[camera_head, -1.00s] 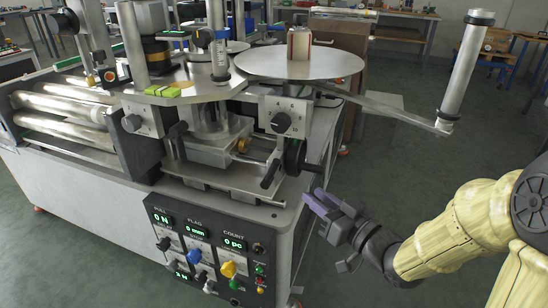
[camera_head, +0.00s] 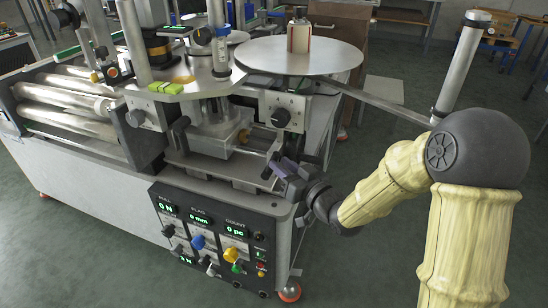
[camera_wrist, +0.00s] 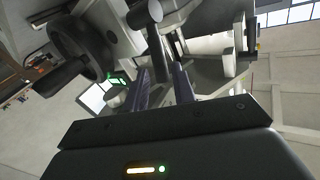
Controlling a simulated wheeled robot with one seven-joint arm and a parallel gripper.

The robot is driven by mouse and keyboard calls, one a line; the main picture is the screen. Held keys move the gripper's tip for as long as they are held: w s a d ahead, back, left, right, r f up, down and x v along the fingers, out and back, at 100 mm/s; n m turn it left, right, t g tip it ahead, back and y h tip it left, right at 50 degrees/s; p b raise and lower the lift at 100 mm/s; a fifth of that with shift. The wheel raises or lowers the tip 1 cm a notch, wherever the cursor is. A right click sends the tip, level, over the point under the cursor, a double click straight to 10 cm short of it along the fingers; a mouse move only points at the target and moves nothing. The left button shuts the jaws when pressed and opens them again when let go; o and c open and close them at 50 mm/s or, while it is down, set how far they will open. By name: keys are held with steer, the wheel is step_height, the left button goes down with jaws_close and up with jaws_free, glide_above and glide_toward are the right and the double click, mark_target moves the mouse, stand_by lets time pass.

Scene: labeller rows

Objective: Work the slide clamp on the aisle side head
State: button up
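The machine's near head (camera_head: 215,130) carries a black lever (camera_head: 268,171) low on its front, which looks like the slide clamp's handle. My gripper (camera_head: 284,166) is right beside it, in front of the handwheel area, and partly hides these parts. In the wrist view my gripper (camera_wrist: 163,88) has its two purple fingers apart. A dark lever (camera_wrist: 157,47) with a rounded end lies in line with the gap between them. I cannot tell whether the fingers touch it. The black handwheel (camera_wrist: 82,42) with its crank handle (camera_wrist: 60,78) is to the left.
A control panel (camera_head: 212,240) with knobs and green displays is below the gripper. A large round plate (camera_head: 300,56) sits above, with a long arm (camera_head: 378,100) reaching right from beneath it. The floor (camera_head: 350,262) to the right of the machine is clear.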

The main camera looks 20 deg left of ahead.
steer(key=x, duration=0.4)
steer(key=shift+a, duration=0.1)
jaws_close()
